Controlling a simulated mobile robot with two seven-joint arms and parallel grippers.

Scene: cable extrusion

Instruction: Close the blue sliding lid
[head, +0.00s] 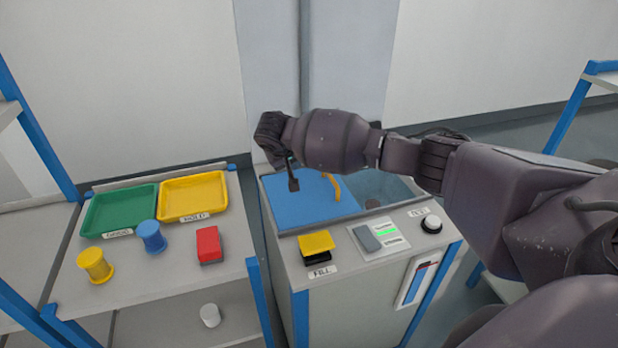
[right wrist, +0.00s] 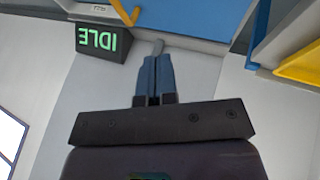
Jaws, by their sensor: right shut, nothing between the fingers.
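The blue sliding lid (head: 300,208) covers the left part of the machine's top opening. The right part of the opening (head: 385,186) is uncovered, with my right arm partly in front of it. A yellow handle (head: 332,187) stands up near the lid's right edge. My right gripper (head: 293,183) is over the left half of the lid, left of the handle. Its fingers (right wrist: 157,75) are together and empty in the right wrist view; whether they touch the lid is unclear. My left gripper is not in view.
A side table holds a green tray (head: 88,222), a yellow tray (head: 162,213), two spools and a red block (head: 209,243). An IDLE sign (right wrist: 103,42) shows in the wrist view.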

